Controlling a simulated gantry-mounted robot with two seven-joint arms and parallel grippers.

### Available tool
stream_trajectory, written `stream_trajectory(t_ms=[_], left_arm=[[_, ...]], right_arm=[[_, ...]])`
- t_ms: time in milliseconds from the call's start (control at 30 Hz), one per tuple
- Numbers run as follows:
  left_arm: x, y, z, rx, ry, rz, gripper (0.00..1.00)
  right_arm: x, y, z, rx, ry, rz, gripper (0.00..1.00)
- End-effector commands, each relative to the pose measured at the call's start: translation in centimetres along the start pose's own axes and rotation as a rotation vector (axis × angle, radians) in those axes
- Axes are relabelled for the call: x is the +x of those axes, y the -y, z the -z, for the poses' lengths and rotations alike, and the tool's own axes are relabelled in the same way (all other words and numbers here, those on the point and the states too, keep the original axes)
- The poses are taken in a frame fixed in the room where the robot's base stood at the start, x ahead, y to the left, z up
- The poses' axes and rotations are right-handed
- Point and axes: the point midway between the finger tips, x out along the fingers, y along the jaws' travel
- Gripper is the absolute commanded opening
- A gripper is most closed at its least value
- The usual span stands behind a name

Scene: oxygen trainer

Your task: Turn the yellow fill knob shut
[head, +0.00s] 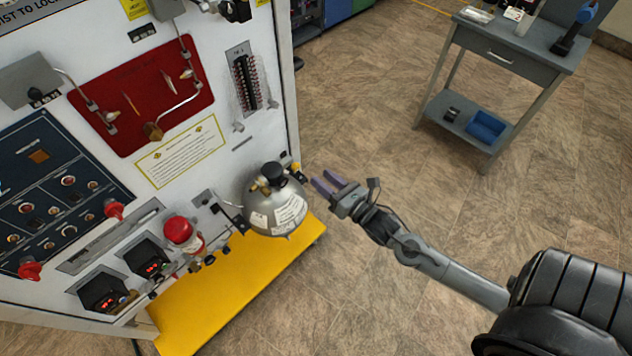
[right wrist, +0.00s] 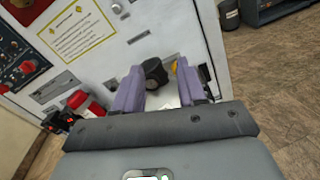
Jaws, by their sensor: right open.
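The yellow fill knob (head: 296,167) is small and sits on the white panel's right edge, just right of the silver sphere (head: 276,206) with its black top knob (head: 273,171). My right gripper (head: 322,183) is right of the sphere, its purple fingers open and pointing at the panel, apart from the knob. In the right wrist view, a sliver of the yellow knob (right wrist: 174,67) shows beside the right finger, partly hidden. The black knob (right wrist: 153,73) shows between the open fingers (right wrist: 158,80). My left gripper is not in view.
The white panel (head: 222,190) carries a red cylinder (head: 183,236), gauges and switches on the left. A yellow base plate (head: 215,300) juts out below. A grey table (head: 505,45) stands at the upper right. The floor between is clear.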

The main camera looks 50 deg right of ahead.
Motion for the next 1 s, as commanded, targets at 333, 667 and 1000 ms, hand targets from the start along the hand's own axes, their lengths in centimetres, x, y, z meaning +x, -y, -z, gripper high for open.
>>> stream_trajectory(t_ms=[333,667,1000], left_arm=[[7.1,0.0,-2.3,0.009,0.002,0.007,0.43],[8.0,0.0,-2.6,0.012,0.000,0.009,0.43],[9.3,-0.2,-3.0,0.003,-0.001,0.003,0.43]], right_arm=[[0.7,2.5,6.2,-0.027,0.010,-0.010,0.40],[2.9,2.6,6.5,-0.026,0.014,-0.011,0.40],[8.2,2.5,6.5,-0.024,0.014,-0.010,0.40]])
